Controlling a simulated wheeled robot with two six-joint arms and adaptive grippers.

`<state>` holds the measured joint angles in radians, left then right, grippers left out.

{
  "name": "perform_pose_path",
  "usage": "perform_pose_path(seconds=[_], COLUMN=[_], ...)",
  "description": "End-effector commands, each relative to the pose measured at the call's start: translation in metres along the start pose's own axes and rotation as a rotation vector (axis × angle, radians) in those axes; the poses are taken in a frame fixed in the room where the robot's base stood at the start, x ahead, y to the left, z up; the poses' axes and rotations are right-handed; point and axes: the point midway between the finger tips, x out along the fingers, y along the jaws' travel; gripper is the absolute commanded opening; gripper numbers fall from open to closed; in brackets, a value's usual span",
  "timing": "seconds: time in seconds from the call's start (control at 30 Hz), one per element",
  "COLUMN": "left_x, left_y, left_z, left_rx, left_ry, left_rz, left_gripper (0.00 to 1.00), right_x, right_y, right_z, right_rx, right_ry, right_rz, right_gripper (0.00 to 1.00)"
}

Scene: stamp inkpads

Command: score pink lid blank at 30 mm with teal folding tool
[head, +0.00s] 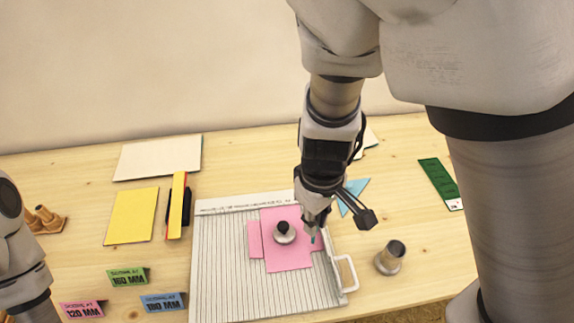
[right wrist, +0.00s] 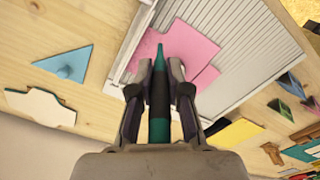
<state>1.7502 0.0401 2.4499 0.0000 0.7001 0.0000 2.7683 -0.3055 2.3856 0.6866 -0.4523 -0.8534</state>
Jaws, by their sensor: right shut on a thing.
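The pink lid blank (head: 289,260) lies flat on the white grooved scoring board (head: 222,270), with a round metal weight with a black knob (head: 284,233) on it. My right gripper (head: 326,218) is over the blank's right side. In the right wrist view, the right gripper (right wrist: 160,75) is shut on the teal folding tool (right wrist: 159,103), which has a dark middle band. The tool's tip points at the pink blank (right wrist: 190,48); whether it touches cannot be told. My left arm shows at the left edge of the head view, its gripper out of sight.
A blue triangle (head: 353,194) and a green card (head: 440,182) lie behind. Left are a yellow sheet (head: 131,216), a white sheet (head: 158,158) and green (head: 128,277), pink (head: 82,310) and blue (head: 163,302) signs.

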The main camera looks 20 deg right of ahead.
Motion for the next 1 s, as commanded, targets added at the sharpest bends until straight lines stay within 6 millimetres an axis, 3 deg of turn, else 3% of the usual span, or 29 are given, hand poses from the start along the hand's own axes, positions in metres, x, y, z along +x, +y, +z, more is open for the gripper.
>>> perform_pose_path(seconds=[0.03, 0.1, 0.13, 0.2, 0.8, 0.83, 1.0], left_x=[0.014, 0.023, 0.005, -0.011, -0.087, -0.070, -0.045], left_y=[0.000, 0.000, 0.000, 0.000, 0.001, 0.001, 0.000], left_z=[0.000, 0.000, 0.001, 0.000, 0.000, 0.000, 0.001], left_rx=[0.000, 0.000, 0.000, 0.000, 0.000, 0.000, 0.000], left_ry=[0.000, 0.000, -0.001, -0.001, 0.000, 0.001, -0.001], left_rz=[0.000, 0.000, 0.000, 0.000, 0.000, 0.000, 0.000], left_gripper=[0.50, 0.50, 0.50, 0.50, 0.50, 0.50, 0.50], right_x=[0.015, 0.025, 0.012, 0.007, 0.012, 0.022, 0.023], right_y=[0.000, 0.000, 0.002, 0.008, 0.048, 0.045, 0.033], right_z=[0.000, 0.000, -0.004, -0.012, -0.072, -0.067, -0.050], right_rx=[0.000, 0.000, -0.001, -0.001, 0.002, 0.000, 0.000], right_ry=[-0.001, -0.001, -0.003, -0.004, -0.001, -0.001, 0.000], right_rz=[0.000, 0.000, -0.003, -0.004, -0.001, 0.002, 0.003], right_gripper=[0.00, 0.00, 0.00, 0.00, 0.00, 0.00, 0.00])
